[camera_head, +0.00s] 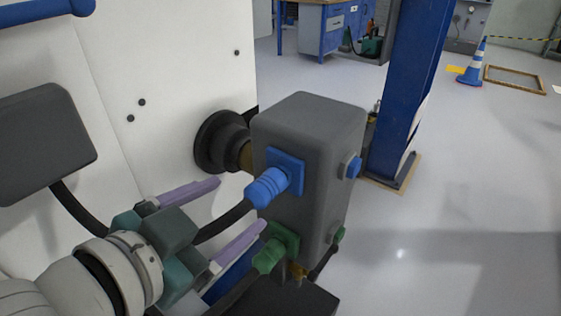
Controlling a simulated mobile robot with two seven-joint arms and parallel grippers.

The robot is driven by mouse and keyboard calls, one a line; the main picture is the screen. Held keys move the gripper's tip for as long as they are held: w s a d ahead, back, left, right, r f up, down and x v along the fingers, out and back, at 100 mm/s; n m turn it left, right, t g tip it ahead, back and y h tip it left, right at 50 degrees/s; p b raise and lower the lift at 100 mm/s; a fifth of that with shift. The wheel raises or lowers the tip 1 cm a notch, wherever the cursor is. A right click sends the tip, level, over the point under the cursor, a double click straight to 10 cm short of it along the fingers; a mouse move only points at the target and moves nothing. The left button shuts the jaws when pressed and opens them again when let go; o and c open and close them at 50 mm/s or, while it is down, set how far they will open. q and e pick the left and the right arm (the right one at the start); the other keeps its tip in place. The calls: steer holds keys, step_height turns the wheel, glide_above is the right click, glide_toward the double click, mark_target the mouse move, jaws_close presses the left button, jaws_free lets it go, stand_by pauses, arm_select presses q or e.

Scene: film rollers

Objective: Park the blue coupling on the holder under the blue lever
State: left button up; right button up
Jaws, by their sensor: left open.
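The blue coupling (267,188) sits at a blue square port (287,170) on the front of a dark grey box (308,130). A black hose (220,222) runs from its rear toward the lower left. My left gripper (240,203) is open, with one lilac finger above the hose and one below it. Its fingertips are just short of the coupling body; I cannot tell whether they touch the hose. A blue fitting (354,167) is on the box's right side. I cannot make out a blue lever or its holder for certain. My right gripper is not in view.
A green coupling (269,256) sits at a green port below the blue one, close to the lower finger. A white panel (180,120) with a black round flange (222,142) stands at left. A blue post (405,90) stands behind right. The floor at right is clear.

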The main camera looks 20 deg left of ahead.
mark_target(267, 185)
arm_select(q)
steer(key=shift+w+d+f, duration=0.15)
steer(key=shift+w+f, duration=0.2)
steer(key=shift+w, duration=0.2)
steer(key=b+x, duration=0.2)
steer(key=x, duration=0.6)
steer(key=shift+d+b, duration=0.1)
steer(key=shift+b, duration=0.2)
steer(key=shift+w+f, duration=0.1)
steer(key=shift+w, duration=0.35)
jaws_close()
